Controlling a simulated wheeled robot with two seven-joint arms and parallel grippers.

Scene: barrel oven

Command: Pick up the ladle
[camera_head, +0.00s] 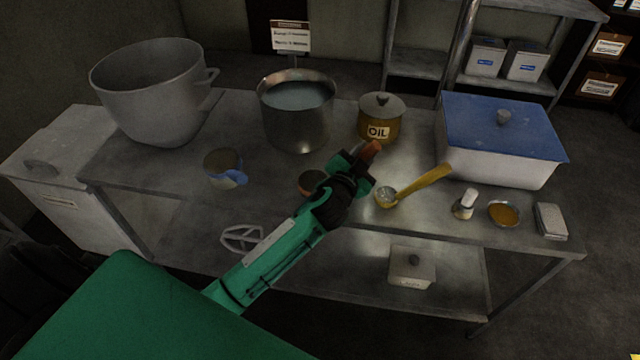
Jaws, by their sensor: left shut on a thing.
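A ladle-like tool (425,182) with a yellow handle and a small shiny round bowl is at the middle front of the metal table, its handle slanting up to the right. My left gripper (360,166) is to the left of it and a little farther back, above the table. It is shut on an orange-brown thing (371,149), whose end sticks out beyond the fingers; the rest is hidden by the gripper. I see no contact between the gripper and the yellow-handled tool. My right gripper is not in view.
On the metal table (480,232) stand a big pot (150,95), a pot of liquid (297,115), an oil pot (380,118), a blue-lidded box (500,140) and a jug (223,168). A shaker (465,204) and small dish (504,214) are at the right front.

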